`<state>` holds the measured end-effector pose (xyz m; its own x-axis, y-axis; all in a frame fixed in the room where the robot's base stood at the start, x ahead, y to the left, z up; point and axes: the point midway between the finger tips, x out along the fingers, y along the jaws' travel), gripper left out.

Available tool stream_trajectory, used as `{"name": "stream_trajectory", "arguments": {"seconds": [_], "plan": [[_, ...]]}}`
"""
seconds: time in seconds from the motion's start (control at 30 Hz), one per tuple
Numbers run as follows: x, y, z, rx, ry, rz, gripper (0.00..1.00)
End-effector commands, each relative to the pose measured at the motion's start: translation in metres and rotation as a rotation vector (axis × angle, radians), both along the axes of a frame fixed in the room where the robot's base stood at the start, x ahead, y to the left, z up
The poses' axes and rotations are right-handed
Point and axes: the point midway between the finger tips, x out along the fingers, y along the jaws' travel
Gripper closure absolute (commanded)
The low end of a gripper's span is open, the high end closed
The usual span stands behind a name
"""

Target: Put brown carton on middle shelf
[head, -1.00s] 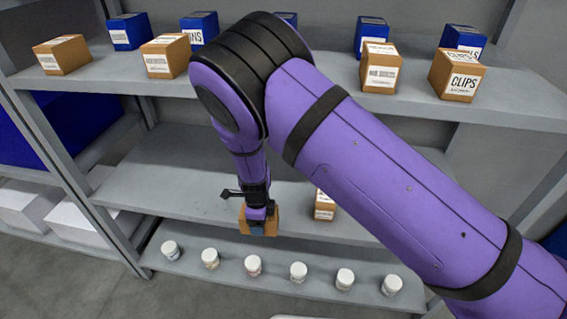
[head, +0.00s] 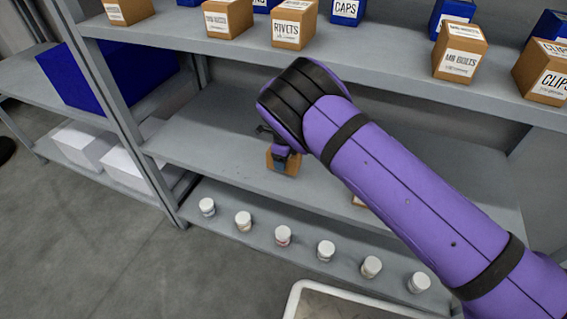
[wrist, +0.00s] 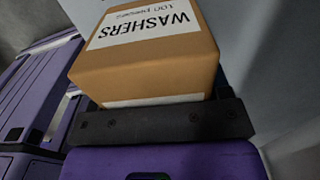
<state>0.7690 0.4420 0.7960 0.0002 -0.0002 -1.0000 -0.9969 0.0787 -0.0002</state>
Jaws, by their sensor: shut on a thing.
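The brown carton (wrist: 150,68), with a white label reading WASHERS, fills the upper middle of the wrist view. My gripper (wrist: 160,112) is shut on it. In the head view the carton (head: 275,162) is small, and my gripper (head: 283,158) holds it over the middle shelf (head: 215,145), left of centre. I cannot tell whether its underside touches the shelf.
Several white jars (head: 283,236) stand on the lower shelf. A grey upright (head: 120,110) bounds the shelf on the left. The middle shelf is bare around the held carton.

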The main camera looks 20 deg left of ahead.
Motion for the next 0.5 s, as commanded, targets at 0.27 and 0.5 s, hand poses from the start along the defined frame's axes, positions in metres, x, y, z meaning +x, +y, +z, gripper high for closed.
{"name": "stream_trajectory", "arguments": {"seconds": [0.27,0.5], "plan": [[0.012,0.007,-0.002,0.0,-0.001,0.001,0.65],[0.011,0.006,-0.034,0.0,0.0,0.001,0.65]]}}
